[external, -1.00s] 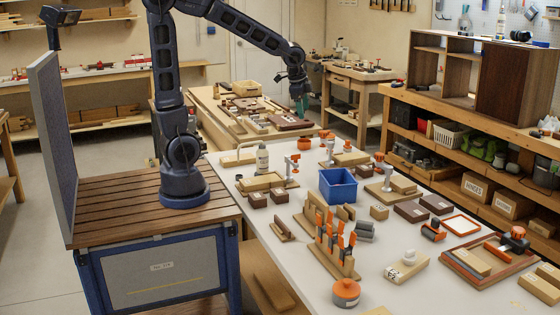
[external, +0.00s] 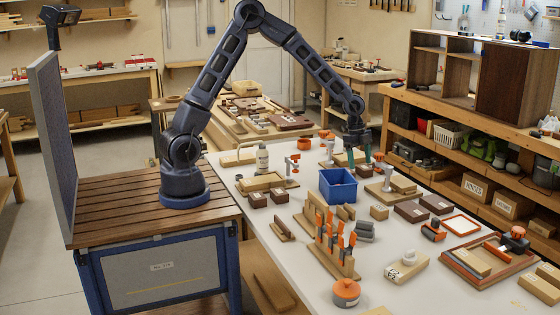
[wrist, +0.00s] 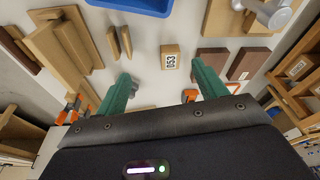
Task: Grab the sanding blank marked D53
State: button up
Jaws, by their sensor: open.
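The sanding blank (wrist: 170,63) is a small tan wooden block with a sideways label that appears to read D53. It lies on the white table, and in the external view it is the small tan block (external: 379,212) to the right of and nearer than the blue bin. My gripper (external: 361,158) hangs over the table behind the blue bin, above and apart from the blank. In the wrist view my gripper (wrist: 160,72) is open, its teal fingers wide apart with nothing between them; the blank shows beyond the tips, nearer the right finger.
The blue bin (external: 338,185) stands beside the blank. Dark brown blocks (external: 410,211) lie to its right, and a grey stack (external: 365,232) sits nearer the camera. A wooden rack with orange-handled tools (external: 333,243) stands front left. A metal-post stand (external: 388,180) is behind the blank.

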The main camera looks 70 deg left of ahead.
jog(key=m+h, duration=0.2)
send_near(380, 207)
jog(key=shift+g, duration=0.4)
jog(key=x, duration=1)
jog(key=shift+w+d+f, duration=0.2)
jog(key=shift+d+f, duration=0.05)
jog(key=c, duration=1.1)
